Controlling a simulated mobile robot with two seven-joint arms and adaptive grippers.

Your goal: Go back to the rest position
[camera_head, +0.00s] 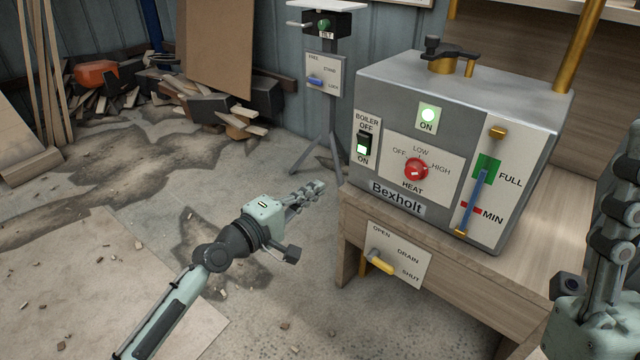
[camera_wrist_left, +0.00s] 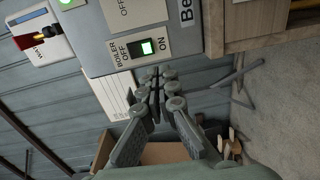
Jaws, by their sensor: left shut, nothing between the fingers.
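My left gripper (camera_head: 310,193) reaches in from the lower left of the head view, in the air in front of the boiler stand. It is shut with nothing in it. In the left wrist view its closed fingers (camera_wrist_left: 160,88) point toward the boiler switch (camera_wrist_left: 143,48), with no contact that I can make out. My right arm shows at the right edge of the head view; its fingertips are not clearly visible. The grey Bexholt boiler (camera_head: 385,105) stands on a wooden bench. Its switch (camera_head: 364,145) glows green at ON, and a green ON lamp (camera_head: 428,116) is lit.
The wooden bench (camera_head: 530,215) carries a drain panel (camera_head: 398,254) with a yellow lever. A stand with a control box (camera_head: 322,75) is behind the gripper. Scrap wood (camera_head: 200,95) lies at the back left. The floor between is mostly open, with small debris.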

